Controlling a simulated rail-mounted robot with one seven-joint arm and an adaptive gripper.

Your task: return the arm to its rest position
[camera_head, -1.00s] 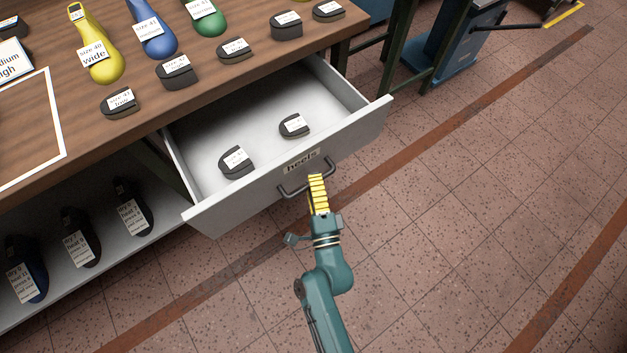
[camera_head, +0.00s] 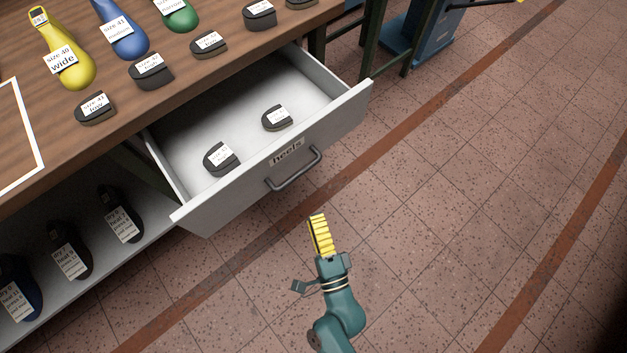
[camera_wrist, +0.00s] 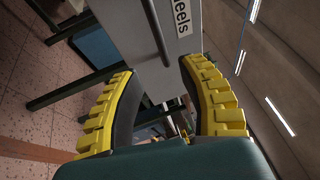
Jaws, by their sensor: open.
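My gripper (camera_head: 319,218) has yellow ridged fingers and a teal body. In the head view it is in free air over the floor, below and right of the drawer handle, apart from it. In the wrist view the two fingers (camera_wrist: 160,72) are spread with nothing between them, and the handle (camera_wrist: 157,32) lies beyond them. In the head view the grey handle (camera_head: 295,172) is on the front of an open white drawer (camera_head: 345,108) labelled "heels". Two dark heel pieces (camera_head: 221,158) (camera_head: 277,118) lie in the drawer.
The wooden bench top (camera_head: 115,130) holds a yellow last (camera_head: 72,68), a blue last (camera_head: 128,38), a green last and several dark heels. Dark lasts stand on the shelf (camera_head: 125,240) below. The open drawer juts out over the floor. The tiled floor at right is clear.

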